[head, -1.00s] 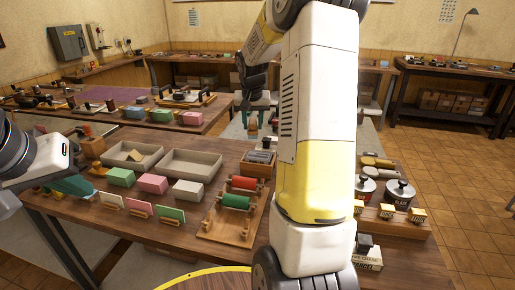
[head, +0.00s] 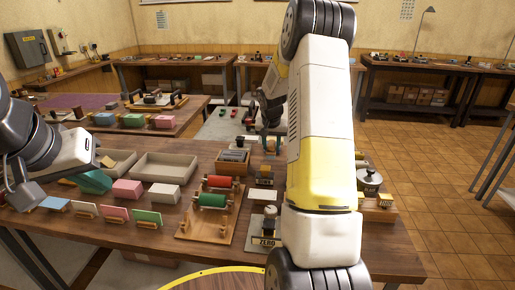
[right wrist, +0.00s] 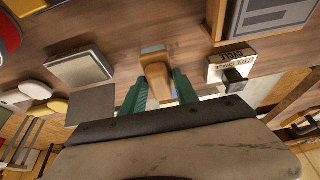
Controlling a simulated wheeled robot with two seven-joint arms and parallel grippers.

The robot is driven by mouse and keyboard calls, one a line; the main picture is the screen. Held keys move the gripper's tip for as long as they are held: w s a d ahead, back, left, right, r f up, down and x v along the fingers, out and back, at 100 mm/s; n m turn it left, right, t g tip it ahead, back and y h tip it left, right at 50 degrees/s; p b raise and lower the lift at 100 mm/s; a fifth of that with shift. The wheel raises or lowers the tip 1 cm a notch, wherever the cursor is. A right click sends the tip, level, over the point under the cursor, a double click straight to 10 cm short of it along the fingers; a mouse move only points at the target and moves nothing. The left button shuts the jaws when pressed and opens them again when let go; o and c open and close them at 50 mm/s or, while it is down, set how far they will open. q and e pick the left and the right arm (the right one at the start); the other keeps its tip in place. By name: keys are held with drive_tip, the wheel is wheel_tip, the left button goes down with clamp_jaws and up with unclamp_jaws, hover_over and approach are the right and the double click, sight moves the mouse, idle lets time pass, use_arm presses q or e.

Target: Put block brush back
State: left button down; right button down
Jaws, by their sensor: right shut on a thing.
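My right gripper (right wrist: 158,88) has green fingers shut on a tan wooden block, seemingly the block brush (right wrist: 157,74), in the right wrist view. It appears held over the wooden table; contact below cannot be told. In the head view the right gripper (head: 270,138) is small, beyond the grey-blue box and partly behind my arm. My left gripper (head: 75,180) is at the left edge by the colored blocks; its fingers blend with a green shape, so its opening is unclear.
Pink (head: 127,188) and white (head: 163,193) blocks, colored cards and grey trays (head: 165,167) stand at left. A roller rack (head: 212,208) with red and green rollers is mid-table. A labelled stand (right wrist: 232,62) is right of the held block. A lidded tin (head: 369,182) stands at right.

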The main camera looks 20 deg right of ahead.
sight(271, 151)
drive_tip(key=shift+f, duration=1.75)
drive_tip(key=shift+f, duration=0.1)
drive_tip(key=c, duration=0.9)
unclamp_jaws()
drive_tip(key=s+a+r+n+y, duration=0.1)
drive_tip(key=s+a+r, duration=0.2)
drive_tip(key=s+r, duration=0.35)
drive_tip(key=s+a+r+t, duration=0.1)
drive_tip(key=s+a+r, duration=0.35)
drive_tip(key=r, duration=0.35)
drive_tip(key=s+a+r+n+y, duration=0.1)
drive_tip(key=s+a+r, duration=0.2)
drive_tip(key=s+r, duration=0.4)
drive_tip(key=s+a+n, duration=0.1)
drive_tip(key=s+a, duration=0.1)
drive_tip(key=s, duration=0.3)
drive_tip(key=s+a+r+n+y, duration=0.1)
drive_tip(key=s+a, duration=0.2)
drive_tip(key=s, duration=0.3)
drive_tip(key=s+a+r+n+t+y, duration=0.1)
drive_tip(key=s+a, duration=0.2)
drive_tip(key=s, duration=0.3)
drive_tip(key=shift+s+a+r+n, duration=0.1)
drive_tip(key=shift+s+r+n, duration=0.15)
drive_tip(key=shift+n, duration=0.15)
